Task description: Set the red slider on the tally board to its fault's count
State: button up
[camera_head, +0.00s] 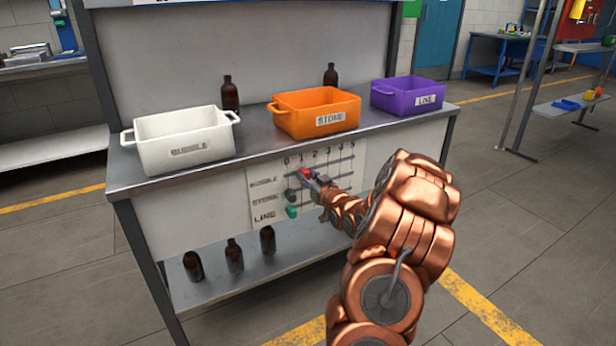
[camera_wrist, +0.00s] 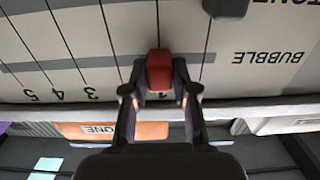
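The tally board (camera_head: 262,205) hangs on the bench front, with rows BUBBLE, STONE and LINE and columns 0 to 5. The red slider (camera_head: 306,172) is in the BUBBLE row. In the wrist view, upside down, the red slider (camera_wrist: 159,71) lines up with the 1 mark. My gripper (camera_wrist: 159,78) has a finger on each side of it, seemingly closed against it. In the head view my gripper (camera_head: 313,178) partly covers the board. The dark slider (camera_head: 291,195) and the green slider (camera_head: 291,211) sit near 0 in the STONE and LINE rows.
On the bench top stand a white BUBBLE bin (camera_head: 184,150), an orange STONE bin (camera_head: 318,113) and a purple LINE bin (camera_head: 409,96). Amber bottles stand behind the bins (camera_head: 230,94) and on the lower shelf (camera_head: 234,256). The bench edge lies close to my gripper.

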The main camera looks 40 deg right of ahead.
jog(key=o, duration=0.4)
jog(key=shift+c, duration=0.2)
jog(key=v, duration=1.2)
dwell(0.5)
